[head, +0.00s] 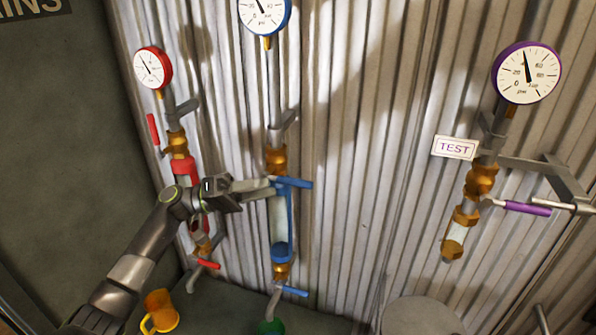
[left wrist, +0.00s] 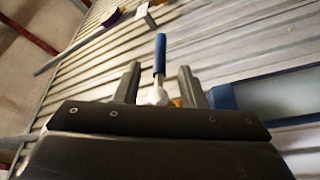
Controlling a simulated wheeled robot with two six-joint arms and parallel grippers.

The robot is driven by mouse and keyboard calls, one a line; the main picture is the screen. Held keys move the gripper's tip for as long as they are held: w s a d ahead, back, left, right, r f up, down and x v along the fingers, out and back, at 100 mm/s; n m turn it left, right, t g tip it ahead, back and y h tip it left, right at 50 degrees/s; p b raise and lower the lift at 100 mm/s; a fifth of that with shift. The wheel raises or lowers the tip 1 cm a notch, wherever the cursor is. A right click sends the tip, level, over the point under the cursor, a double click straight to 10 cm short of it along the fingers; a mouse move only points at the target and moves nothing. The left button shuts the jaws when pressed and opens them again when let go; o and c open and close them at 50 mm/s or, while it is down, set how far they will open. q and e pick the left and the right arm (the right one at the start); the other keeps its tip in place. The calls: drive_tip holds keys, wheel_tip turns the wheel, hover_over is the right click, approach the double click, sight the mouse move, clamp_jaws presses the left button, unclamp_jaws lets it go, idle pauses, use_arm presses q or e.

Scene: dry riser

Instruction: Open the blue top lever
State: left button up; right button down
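The blue top lever (head: 293,182) sticks out to the right, nearly level, from the middle pipe under the blue-rimmed gauge (head: 264,12). In the left wrist view the lever's blue handle (left wrist: 160,54) points up, with a pale hub at its base. My left gripper (head: 268,186) reaches in from the left at the lever's height. In the left wrist view my left gripper (left wrist: 160,88) is open, with its fingers on either side of the lever's base and gaps visible. Whether a finger touches the lever cannot be told. My right gripper is not in view.
A lower blue lever (head: 294,291) sits below on the same pipe. A red-gauge pipe with red levers (head: 152,129) stands left, close to my left arm. A purple lever (head: 527,208) is at the right. A yellow mug (head: 159,312) stands below. Corrugated wall lies behind.

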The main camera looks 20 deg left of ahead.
sight(298, 183)
use_arm(q)
drive_tip(key=p+x, duration=0.3)
drive_tip(key=x, duration=0.4)
drive_tip(key=shift+d+r, duration=0.15)
drive_tip(key=shift+w+d+p, duration=0.2)
drive_tip(key=shift+d+p, duration=0.1)
drive_tip(key=shift+d, duration=0.2)
clamp_jaws()
